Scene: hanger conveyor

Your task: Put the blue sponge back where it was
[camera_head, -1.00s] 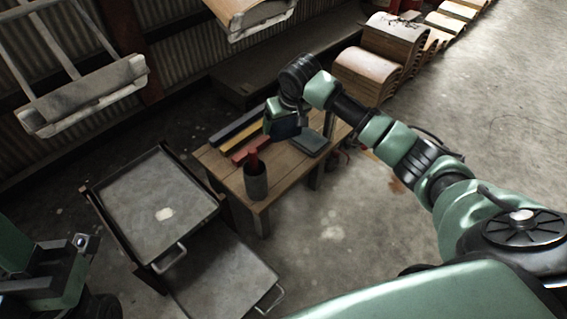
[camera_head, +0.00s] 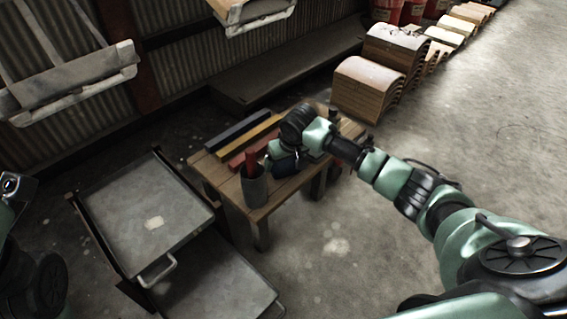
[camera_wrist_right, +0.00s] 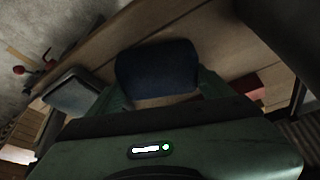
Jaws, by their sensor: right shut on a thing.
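The blue sponge (camera_wrist_right: 158,68) is between the fingers of my right gripper in the right wrist view. In the head view a dark blue part of the sponge (camera_head: 285,164) shows under the wrist. My right gripper (camera_head: 280,160) is shut on it, low over the wooden table (camera_head: 290,186); I cannot tell whether the sponge touches the tabletop. A grey-green block (camera_wrist_right: 75,92) lies on the table beside the sponge in the wrist view. My right arm mostly hides it in the head view. Only parts of my left arm show at the left edge.
A dark cup (camera_head: 254,188) with a red object stands at the table's near edge, close to my right gripper. Blue, yellow and red bars (camera_head: 248,135) lie at the back left. A metal tray cart (camera_head: 150,210) stands to the left.

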